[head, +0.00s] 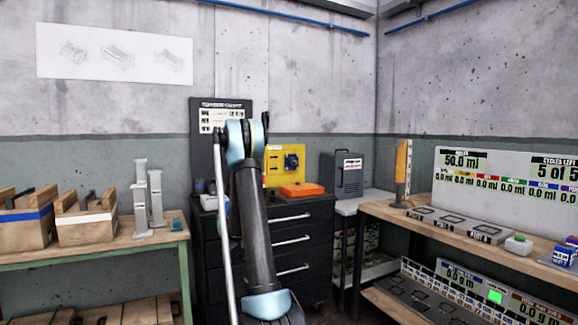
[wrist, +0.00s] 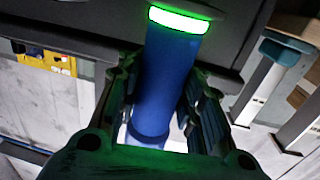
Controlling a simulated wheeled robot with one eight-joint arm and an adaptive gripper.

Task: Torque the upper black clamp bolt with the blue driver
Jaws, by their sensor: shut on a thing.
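The blue driver (wrist: 165,85) is a blue cylinder with a bright green lit ring at its far end in the wrist view. My gripper (wrist: 168,72) is shut on it, with one finger on each side. The gripper and driver are hidden behind my arm in the head view. A yellow panel (head: 285,152) with a dark blue device (head: 291,162) stands on the black cabinet at the back. Part of the yellow panel also shows at the upper left of the wrist view (wrist: 40,62). I cannot make out the upper black clamp bolt in either view.
A left bench holds wooden crates (head: 86,222) and grey stands (head: 141,200). A right bench holds grey trays (head: 460,226) before a display board (head: 505,192).

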